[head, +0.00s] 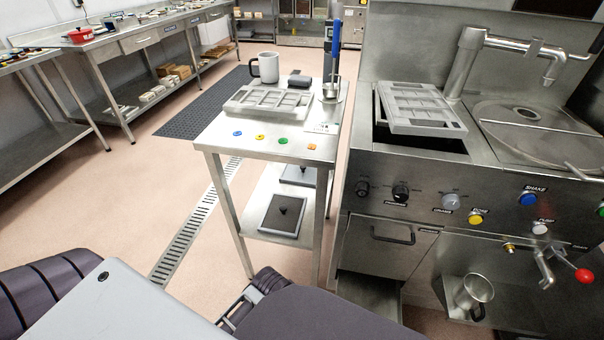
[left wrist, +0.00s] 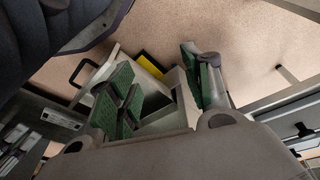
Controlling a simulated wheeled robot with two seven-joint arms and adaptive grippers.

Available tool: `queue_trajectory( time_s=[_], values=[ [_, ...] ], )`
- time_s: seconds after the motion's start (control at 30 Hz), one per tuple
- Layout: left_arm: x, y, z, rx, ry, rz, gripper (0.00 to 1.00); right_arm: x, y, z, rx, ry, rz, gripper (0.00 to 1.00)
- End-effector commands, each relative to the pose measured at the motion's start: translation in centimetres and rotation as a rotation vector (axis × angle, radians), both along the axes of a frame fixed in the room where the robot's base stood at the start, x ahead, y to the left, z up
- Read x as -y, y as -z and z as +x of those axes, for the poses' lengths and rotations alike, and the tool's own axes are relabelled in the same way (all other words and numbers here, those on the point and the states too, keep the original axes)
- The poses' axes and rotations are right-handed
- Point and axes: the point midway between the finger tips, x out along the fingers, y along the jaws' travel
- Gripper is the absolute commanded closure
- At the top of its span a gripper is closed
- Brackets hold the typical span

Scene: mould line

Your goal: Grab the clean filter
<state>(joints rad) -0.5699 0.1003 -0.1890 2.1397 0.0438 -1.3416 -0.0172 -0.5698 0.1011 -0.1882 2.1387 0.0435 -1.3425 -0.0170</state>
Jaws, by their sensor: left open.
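On the lower shelf of the small steel table lies a flat square filter-like panel (head: 283,214) with a pale rim, dark face and black knob. A second similar panel (head: 298,176) lies behind it, partly hidden by the tabletop. I cannot tell which is clean. My left gripper (left wrist: 162,88) shows in the left wrist view with green-padded fingers spread apart and nothing between them. Neither panel can be made out in that view. In the head view only dark and grey arm parts show at the bottom. My right gripper is not seen.
The small steel table (head: 220,135) bears a grey mould tray (head: 267,103), a mug (head: 266,68) and several coloured buttons. Its legs and top edge surround the shelf. The steel machine (head: 390,232) stands close on the right. Floor left of the table is clear around a drain grate (head: 190,232).

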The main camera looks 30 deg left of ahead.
Motion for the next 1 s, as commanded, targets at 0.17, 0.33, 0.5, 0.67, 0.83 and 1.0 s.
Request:
queue_trajectory(
  time_s=[0.17, 0.33, 0.5, 0.67, 0.83, 1.0],
  values=[
    [-0.1, 0.3, -0.1, -0.006, -0.001, 0.004, 0.51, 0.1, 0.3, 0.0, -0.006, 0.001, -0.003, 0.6],
    [-0.3, 1.1, -0.2, -0.012, -0.005, 0.01, 0.51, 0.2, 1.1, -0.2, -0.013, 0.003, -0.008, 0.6],
    [-0.5, 2.3, -0.5, -0.02, -0.007, 0.016, 0.51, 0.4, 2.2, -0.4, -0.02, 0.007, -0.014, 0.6],
    [-0.7, 3.3, -0.9, -0.026, -0.01, 0.022, 0.51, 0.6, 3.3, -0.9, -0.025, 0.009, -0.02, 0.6],
    [-1.0, 4.4, -1.5, -0.032, -0.011, 0.028, 0.51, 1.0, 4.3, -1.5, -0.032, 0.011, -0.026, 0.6],
    [-1.4, 5.3, -2.3, -0.038, -0.013, 0.035, 0.51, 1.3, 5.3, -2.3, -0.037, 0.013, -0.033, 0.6]
  ],
)
